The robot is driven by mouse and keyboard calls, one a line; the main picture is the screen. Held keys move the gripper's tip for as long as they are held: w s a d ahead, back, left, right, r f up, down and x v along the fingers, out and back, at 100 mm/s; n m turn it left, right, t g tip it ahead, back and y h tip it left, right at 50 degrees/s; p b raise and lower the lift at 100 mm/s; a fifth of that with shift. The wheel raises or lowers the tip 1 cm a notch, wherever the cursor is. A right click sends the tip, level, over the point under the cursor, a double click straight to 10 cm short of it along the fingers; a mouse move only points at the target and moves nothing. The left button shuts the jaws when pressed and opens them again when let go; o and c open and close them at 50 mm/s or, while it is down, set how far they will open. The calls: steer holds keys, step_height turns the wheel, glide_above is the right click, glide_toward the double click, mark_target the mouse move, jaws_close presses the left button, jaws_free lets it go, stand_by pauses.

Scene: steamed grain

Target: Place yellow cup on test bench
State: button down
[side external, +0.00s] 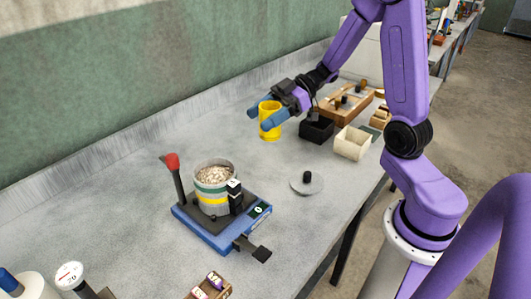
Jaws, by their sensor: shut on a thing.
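The yellow cup (270,133) is upright at the back of the grey test bench (130,195), left of a black box. My gripper (262,116) reaches in from the right. Its blue fingers are shut on the yellow cup, one finger across its front and the other near its rim. The cup's base appears to be at or close to the bench top; I cannot tell whether it touches.
A blue device (222,220) holding a container of grain (213,178) stands left of centre. A grey lid (307,182) with a black knob lies right of it. A black box (317,129), cream box (352,143) and wooden tray (345,105) are at right. Bare bench lies between.

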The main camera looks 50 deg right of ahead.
steer(key=s+d+f+m+t, duration=0.1)
steer(key=s+d+f, duration=0.2)
steer(key=s+d, duration=0.3)
steer(key=shift+h, duration=0.3)
steer(key=w+d+f, duration=0.1)
steer(key=w+f, duration=0.2)
steer(key=w, duration=0.1)
steer(key=w+d+f, duration=0.1)
steer(key=w+f, duration=0.3)
steer(key=w, duration=0.1)
steer(key=w+d+f, duration=0.2)
steer(key=w+f, duration=0.1)
steer(key=w, duration=0.2)
steer(key=shift+w+f, duration=0.2)
steer(key=shift+f, duration=1.55)
steer(key=shift+f, duration=0.1)
steer(key=shift+c, duration=1.1)
jaws_free()
